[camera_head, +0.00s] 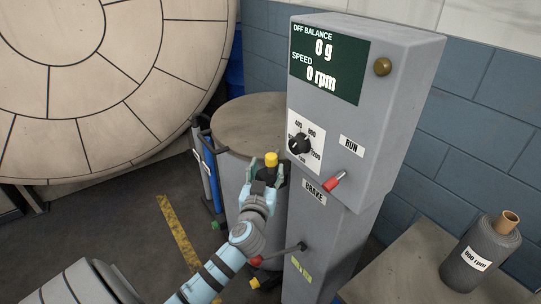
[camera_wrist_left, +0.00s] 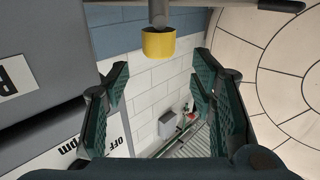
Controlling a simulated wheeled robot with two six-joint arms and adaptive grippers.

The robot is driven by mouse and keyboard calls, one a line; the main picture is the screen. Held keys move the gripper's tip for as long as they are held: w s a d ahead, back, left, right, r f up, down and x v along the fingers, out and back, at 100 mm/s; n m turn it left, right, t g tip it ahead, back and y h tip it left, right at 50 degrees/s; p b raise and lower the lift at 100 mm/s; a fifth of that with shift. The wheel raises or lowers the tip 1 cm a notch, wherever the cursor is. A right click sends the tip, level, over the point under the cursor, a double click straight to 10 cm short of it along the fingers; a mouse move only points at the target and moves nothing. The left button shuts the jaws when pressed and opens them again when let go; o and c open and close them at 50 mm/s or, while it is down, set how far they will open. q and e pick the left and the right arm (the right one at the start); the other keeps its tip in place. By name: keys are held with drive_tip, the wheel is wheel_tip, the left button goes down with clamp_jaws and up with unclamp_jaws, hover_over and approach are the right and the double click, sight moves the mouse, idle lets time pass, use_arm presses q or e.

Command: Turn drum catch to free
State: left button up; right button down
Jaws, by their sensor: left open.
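A yellow knob (camera_head: 271,160), which appears to be the drum catch's grip, shows at the tip of my left gripper (camera_head: 265,174) in the head view. In the left wrist view the yellow knob (camera_wrist_left: 158,43) hangs on a grey rod, just beyond and between the fingertips of my left gripper (camera_wrist_left: 160,72). The jaws are open, with a gap on each side of the knob, and hold nothing. The catch's mount is out of sight. My right gripper is not in view.
A grey control column (camera_head: 340,110) stands close right of my left gripper, with a dial (camera_head: 299,143), a red-tipped RUN switch (camera_head: 334,182) and a red-ended BRAKE lever (camera_head: 280,254). A round-topped drum (camera_head: 250,125) stands behind. A labelled roll (camera_head: 480,255) stands on a table at right.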

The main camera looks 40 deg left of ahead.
sight(270, 160)
use_arm(q)
drive_tip(key=x, duration=0.6)
drive_tip(key=shift+w+f, duration=0.2)
drive_tip(key=shift+w+a+r, duration=0.1)
drive_tip(key=shift+w+a, duration=0.05)
drive_tip(key=shift+w, duration=0.1)
clamp_jaws()
